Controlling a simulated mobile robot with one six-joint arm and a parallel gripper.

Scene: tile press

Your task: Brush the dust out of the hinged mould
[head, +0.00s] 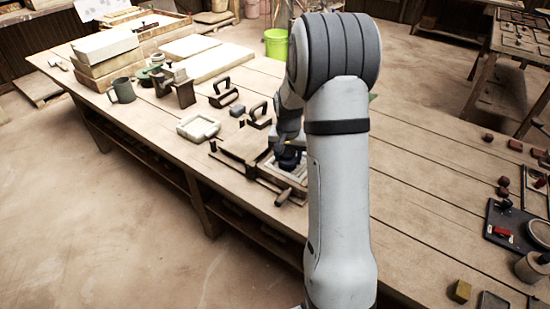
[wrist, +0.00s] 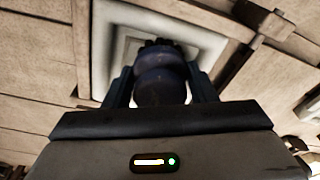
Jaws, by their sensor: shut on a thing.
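My gripper (head: 290,146) is at the hinged mould and shut on a dark blue brush. In the wrist view the brush's rounded handle (wrist: 162,85) sits between the two fingers. Its dark bristles point into the mould. The mould (wrist: 105,45) shows there as a pale stepped frame around a recess, and it lies open. In the head view the mould (head: 268,170) is on the table, partly hidden by my arm. Whether the bristles touch the recess floor, and any dust under them, I cannot tell.
A wooden handle (head: 283,197) sticks out at the mould's near side. Table planks right of my arm are mostly bare, with a dark tray (head: 512,222) at the far right.

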